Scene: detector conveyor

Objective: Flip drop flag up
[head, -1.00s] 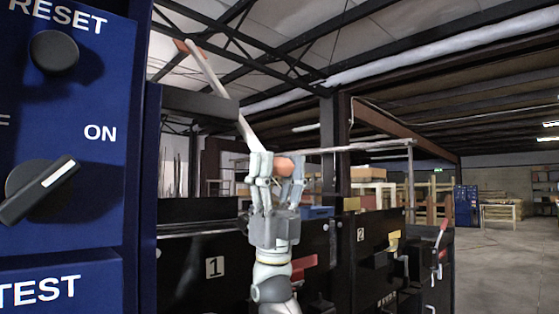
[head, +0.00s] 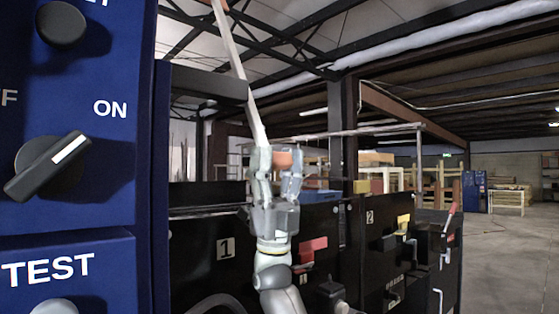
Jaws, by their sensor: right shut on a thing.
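My right gripper (head: 278,170) stands upright in the middle of the head view, its fingers shut around an orange piece (head: 284,158). A long white bar (head: 243,85) with an orange-red upper end rises from beside the fingers, leaning to the left. I take the bar and orange piece to be the drop flag. The bar's lower end is behind the fingers, so I cannot tell how it joins the orange piece. The bar's top reaches the upper picture edge. My left gripper is not in view.
A blue control panel (head: 95,215) with a black ON switch (head: 50,165) stands close on the left. Black cabinets numbered 1 (head: 225,249) and 2 (head: 370,217), with red and yellow levers, stand behind and beside my right arm. Open floor (head: 500,260) lies at the right.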

